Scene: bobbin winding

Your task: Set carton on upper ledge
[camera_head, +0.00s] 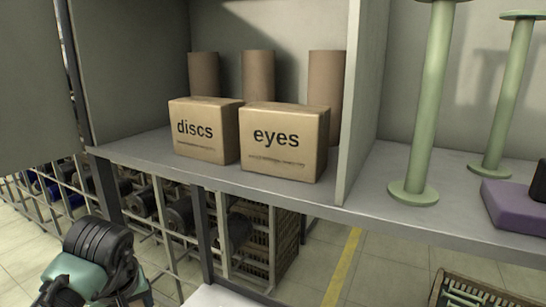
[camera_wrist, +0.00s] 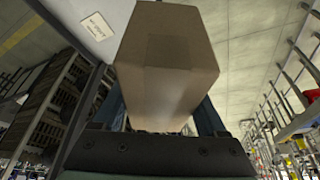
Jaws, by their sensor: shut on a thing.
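A plain brown carton (camera_wrist: 165,70) fills the middle of the wrist view. My gripper (camera_wrist: 162,108) is shut on it, with one dark finger on each side. The carton's far end and most of its sides are hidden. The carton in my grip does not show clearly in the head view. A grey ledge (camera_head: 130,150) runs across the head view. Two brown cartons stand side by side on its left bay, one marked "discs" (camera_head: 204,131) and one marked "eyes" (camera_head: 283,143).
Several brown cardboard tubes (camera_head: 258,78) stand behind the two cartons. A grey upright divider (camera_head: 357,100) closes the bay at the right. Beyond it are green spindles (camera_head: 430,100) and a purple block (camera_head: 513,207). Bare ledge shows left of "discs". Wire racks (camera_head: 150,220) stand below.

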